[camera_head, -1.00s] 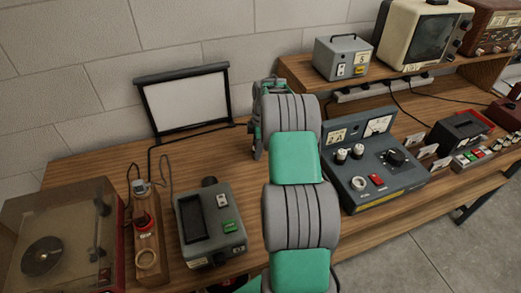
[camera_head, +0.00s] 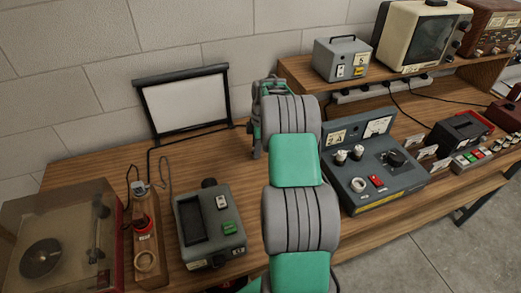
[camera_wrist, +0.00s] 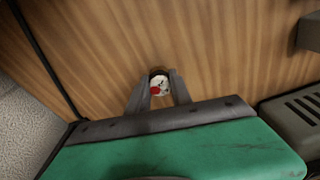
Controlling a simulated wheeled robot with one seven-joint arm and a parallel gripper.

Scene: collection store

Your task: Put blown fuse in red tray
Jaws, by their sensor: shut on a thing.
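My gripper (camera_wrist: 159,92) shows in the wrist view, its two dark fingers shut on a small round piece with a white face and a red patch, which I take to be the blown fuse (camera_wrist: 160,84). I see it end-on, over bare wood. In the head view my arm hides the gripper and fuse. I cannot clearly make out the red tray; a red edge (camera_head: 482,119) shows behind a dark box at the right, but I cannot tell what it belongs to.
A grey-blue panel (camera_head: 385,185) with knobs and an open round ring stands right of my arm. A grey meter (camera_head: 209,225), a wooden block (camera_head: 147,235) and a turntable (camera_head: 50,250) stand left. A framed screen (camera_head: 185,103) stands at the back. Bare wood lies before it.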

